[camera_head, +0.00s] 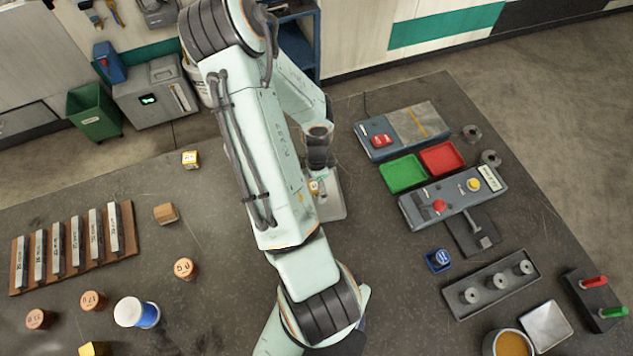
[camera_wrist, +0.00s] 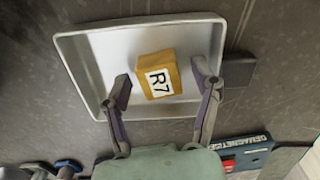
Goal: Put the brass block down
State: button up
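The brass block (camera_wrist: 157,75), labelled R7, sits in a shallow pale tray (camera_wrist: 90,60). In the wrist view my gripper (camera_wrist: 160,72) is open, with one finger on each side of the block and a visible gap on both sides. The block appears to rest on the tray floor. In the head view the tray (camera_head: 332,205) is partly hidden behind my arm, and only a small part of the block (camera_head: 314,187) shows below my gripper.
Another yellow labelled block (camera_head: 190,160) and a brown cube (camera_head: 165,213) stand at left. A rack of grey bars (camera_head: 75,250) is farther left. A green tray (camera_head: 403,173), a red tray (camera_head: 442,158) and a button panel (camera_head: 455,198) lie to the right.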

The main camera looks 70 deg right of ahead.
notch_tip(320, 180, up, 12)
jog(key=shift+r, duration=0.15)
dwell(0.5)
jog(key=w+a+r+n+t+y, duration=0.1)
jog(key=w+a+r+n, duration=0.25)
jog(key=a+n, duration=0.2)
jog(key=w+a+r+n+y, duration=0.1)
jog(key=w+a+r+n, duration=0.1)
jog(key=w+a+n, duration=0.3)
jog(key=s+a+r+n, duration=0.3)
jog(key=a+n, duration=0.5)
jog(key=n, duration=0.1)
jog(key=s+a+r+n+g+h, duration=0.1)
jog(key=s+a+r+n, duration=0.2)
jog(key=a+n, duration=0.5)
jog(key=shift+s+a+n, duration=0.15)
jog(key=shift+s+n, duration=0.2)
jog(key=shift+s, duration=0.25)
jog(key=shift+r, duration=0.1)
dwell(3.4)
